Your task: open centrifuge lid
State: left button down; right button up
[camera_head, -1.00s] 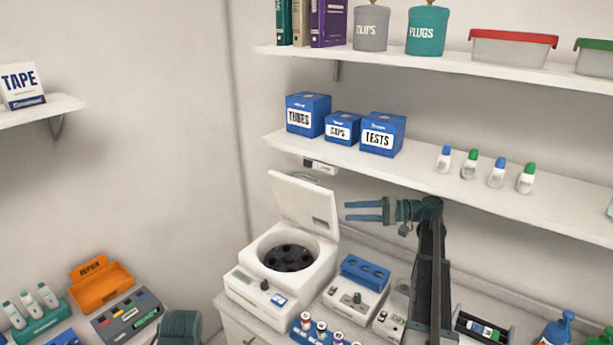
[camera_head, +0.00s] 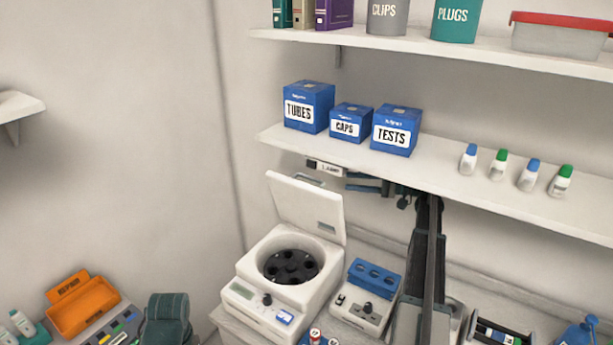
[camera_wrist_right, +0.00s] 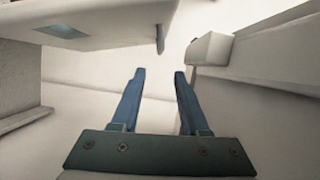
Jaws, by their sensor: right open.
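The white centrifuge (camera_head: 262,318) stands on the counter at the lower middle of the head view. Its lid (camera_head: 305,205) is raised and tilts back toward the wall, and the dark rotor (camera_head: 291,267) shows in the open bowl. My right gripper (camera_head: 350,181) is just right of the raised lid and below the lower shelf; no touch shows. In the right wrist view its two blue fingers (camera_wrist_right: 158,75) are apart with nothing between them. A pale panel with a bluish patch (camera_wrist_right: 62,31), likely the lid, is at the upper left there. My left gripper is not in view.
The lower shelf (camera_head: 440,178) with blue boxes and small bottles is close above my right arm. A white device with a blue rack (camera_head: 372,276) stands right of the centrifuge. An orange case (camera_head: 82,307) is at lower left.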

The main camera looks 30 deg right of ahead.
aim_at(314, 179)
jog(key=x, duration=1.3)
jog(key=shift+w+a+r, duration=0.1)
jog(key=shift+w+a, duration=0.1)
jog(key=shift+a, duration=0.1)
jog(key=shift+c, duration=0.3)
grip_shut()
dwell(0.6)
jog(key=shift+d, duration=0.1)
